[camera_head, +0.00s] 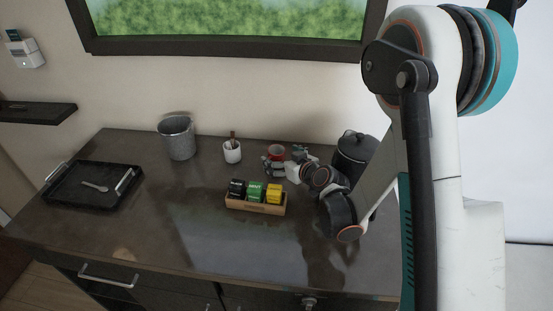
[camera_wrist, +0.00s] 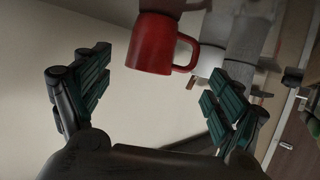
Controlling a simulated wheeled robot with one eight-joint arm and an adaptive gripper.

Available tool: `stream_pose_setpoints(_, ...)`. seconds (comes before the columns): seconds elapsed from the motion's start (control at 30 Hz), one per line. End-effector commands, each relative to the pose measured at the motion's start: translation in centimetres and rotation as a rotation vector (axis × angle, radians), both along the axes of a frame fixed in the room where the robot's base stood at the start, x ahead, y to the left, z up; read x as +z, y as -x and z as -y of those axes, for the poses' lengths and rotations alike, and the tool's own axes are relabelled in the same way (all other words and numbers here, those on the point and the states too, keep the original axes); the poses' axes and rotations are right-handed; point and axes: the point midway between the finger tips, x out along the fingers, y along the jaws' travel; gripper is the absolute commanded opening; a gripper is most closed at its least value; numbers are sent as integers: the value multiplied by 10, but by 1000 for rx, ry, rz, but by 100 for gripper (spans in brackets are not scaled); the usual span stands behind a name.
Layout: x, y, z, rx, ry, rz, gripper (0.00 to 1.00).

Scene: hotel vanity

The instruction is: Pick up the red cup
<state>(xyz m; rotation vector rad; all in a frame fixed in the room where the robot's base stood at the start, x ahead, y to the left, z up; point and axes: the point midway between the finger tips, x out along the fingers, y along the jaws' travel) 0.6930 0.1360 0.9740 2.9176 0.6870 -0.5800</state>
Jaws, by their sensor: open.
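The red cup (camera_head: 276,152) stands at the back of the dark countertop, partly hidden by my gripper (camera_head: 278,165) in the head view. In the wrist view, the red cup (camera_wrist: 152,45) appears at the top centre, with its handle on the right side. My gripper (camera_wrist: 157,78) is open, with one finger to the left and one to the lower right. The cup is beyond the fingertips and roughly in line with the gap between them. Nothing is between the finger pads.
A white cup with sticks (camera_head: 232,152) stands left of the red cup, and a dark canister (camera_head: 354,155) stands close on the right. A wooden box of packets (camera_head: 256,208) lies in front. A grey bin (camera_head: 177,138) and black tray (camera_head: 66,194) are farther left.

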Motion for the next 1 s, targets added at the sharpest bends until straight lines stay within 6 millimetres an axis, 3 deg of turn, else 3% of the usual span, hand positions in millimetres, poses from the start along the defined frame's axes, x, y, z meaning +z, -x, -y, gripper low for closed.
stream_pose_setpoints(0.5,-25,-47,-20,0,1,0,86)
stream_pose_setpoints(0.73,-24,-49,-20,-1,2,0,86)
stream_pose_setpoints(0.93,-24,-49,-20,-1,2,0,42)
stream_pose_setpoints(1.0,-24,-49,-20,-1,2,0,41)
